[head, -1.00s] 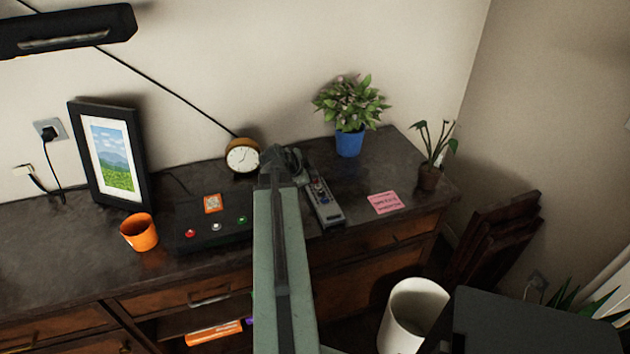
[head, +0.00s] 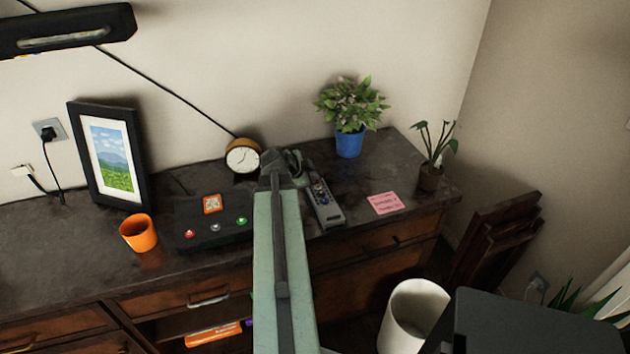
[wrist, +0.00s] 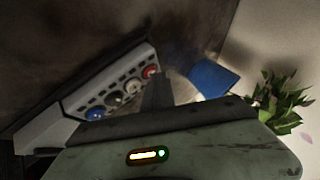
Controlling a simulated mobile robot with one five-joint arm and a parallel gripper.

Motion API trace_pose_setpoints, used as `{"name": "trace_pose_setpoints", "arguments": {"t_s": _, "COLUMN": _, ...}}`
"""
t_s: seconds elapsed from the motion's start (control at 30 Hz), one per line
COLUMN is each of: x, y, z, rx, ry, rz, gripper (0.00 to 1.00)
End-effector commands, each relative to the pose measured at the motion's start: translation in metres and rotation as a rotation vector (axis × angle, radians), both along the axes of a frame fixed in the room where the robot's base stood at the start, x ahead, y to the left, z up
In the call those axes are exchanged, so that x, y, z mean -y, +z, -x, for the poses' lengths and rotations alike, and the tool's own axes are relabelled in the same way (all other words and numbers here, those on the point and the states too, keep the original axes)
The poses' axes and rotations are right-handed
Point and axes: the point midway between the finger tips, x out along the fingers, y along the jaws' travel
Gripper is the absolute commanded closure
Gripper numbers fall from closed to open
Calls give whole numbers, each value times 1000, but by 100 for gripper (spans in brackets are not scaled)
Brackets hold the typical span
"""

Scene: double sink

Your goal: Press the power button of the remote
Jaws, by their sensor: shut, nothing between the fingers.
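The remote (head: 326,205) is grey with a dark button face and lies on the dark dresser top, just right of my arm. In the wrist view the remote (wrist: 40,128) runs diagonally on the left, with a row of red, white, dark and blue round buttons. The red button (wrist: 150,72) is at its far end. My gripper (wrist: 157,90) is shut and empty, its tip close beside the red button; I cannot tell whether they touch. In the head view my gripper (head: 295,162) is near the remote's far end, partly hidden by my arm.
A black box with coloured buttons (head: 190,242) and an orange cup (head: 138,233) stand left of my arm. A round clock (head: 242,157) is behind. A blue pot with a plant (head: 349,143) and a pink note (head: 386,203) are right of the remote.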

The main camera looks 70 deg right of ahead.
Motion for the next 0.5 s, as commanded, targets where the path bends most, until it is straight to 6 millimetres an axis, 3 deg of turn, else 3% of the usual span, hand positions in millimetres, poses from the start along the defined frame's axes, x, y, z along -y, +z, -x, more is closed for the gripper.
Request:
{"name": "trace_pose_setpoints", "arguments": {"t_s": 0.2, "x": 0, "y": 16, "z": 0, "rx": 0, "ry": 0, "rz": 0, "gripper": 100}}
{"name": "trace_pose_setpoints", "arguments": {"t_s": 0.5, "x": -1, "y": 16, "z": 0, "rx": 0, "ry": 0, "rz": 0, "gripper": 100}}
